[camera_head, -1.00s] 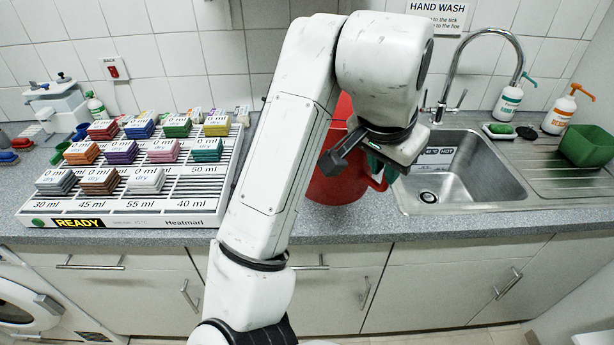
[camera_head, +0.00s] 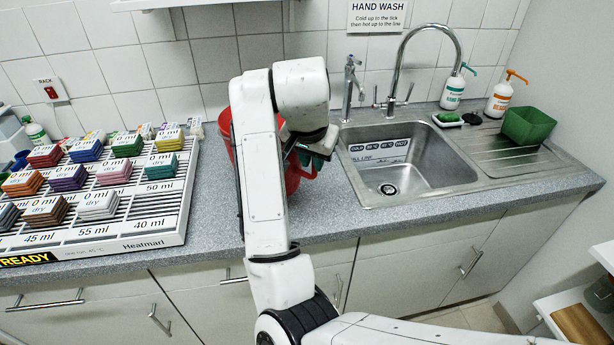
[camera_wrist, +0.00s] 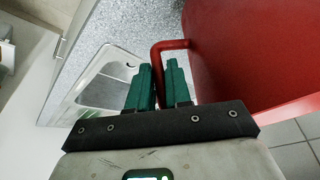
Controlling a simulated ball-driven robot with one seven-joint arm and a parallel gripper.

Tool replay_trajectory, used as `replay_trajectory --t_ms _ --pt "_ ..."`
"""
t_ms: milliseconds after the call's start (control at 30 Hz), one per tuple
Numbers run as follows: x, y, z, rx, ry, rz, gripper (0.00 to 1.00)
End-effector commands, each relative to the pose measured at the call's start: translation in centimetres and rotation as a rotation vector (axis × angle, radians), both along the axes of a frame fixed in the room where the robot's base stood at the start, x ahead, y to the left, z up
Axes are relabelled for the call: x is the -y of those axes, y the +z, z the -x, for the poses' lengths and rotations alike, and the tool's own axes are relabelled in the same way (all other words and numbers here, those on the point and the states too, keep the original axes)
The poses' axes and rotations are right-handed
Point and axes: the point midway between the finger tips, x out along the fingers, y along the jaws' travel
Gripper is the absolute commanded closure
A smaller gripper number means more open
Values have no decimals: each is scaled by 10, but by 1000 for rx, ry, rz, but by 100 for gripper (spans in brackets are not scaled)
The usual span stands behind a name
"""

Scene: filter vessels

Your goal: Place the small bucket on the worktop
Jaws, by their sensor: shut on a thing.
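A red bucket (camera_head: 293,178) with a loop handle on its side is mostly hidden behind my arm, over the worktop (camera_head: 345,217) just left of the sink. In the wrist view the bucket (camera_wrist: 255,50) fills the upper right, with its handle (camera_wrist: 157,52) at the fingers. My gripper (camera_head: 312,152) is shut on that handle; its green fingers show in the wrist view (camera_wrist: 160,80). I cannot tell whether the bucket's base touches the worktop.
The steel sink (camera_head: 425,167) and tap (camera_head: 410,65) stand right of the bucket. A green tub (camera_head: 528,126) and two pump bottles are at the far right. The filter rack (camera_head: 165,215) with several coloured stacks is at left.

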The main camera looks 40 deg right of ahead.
Motion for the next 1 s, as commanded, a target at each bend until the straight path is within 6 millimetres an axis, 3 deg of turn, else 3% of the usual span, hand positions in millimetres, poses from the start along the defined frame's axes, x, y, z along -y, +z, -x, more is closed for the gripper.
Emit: replay_trajectory --t_ms 300,500,900,933,1000 --pt "4 -20 -20 7 0 3 100" --pt "4 -45 -19 9 0 4 100" --pt "4 -51 -19 10 -2 4 100" --pt "4 -51 -19 9 -2 3 80" --pt "4 -51 -19 9 -2 3 73"
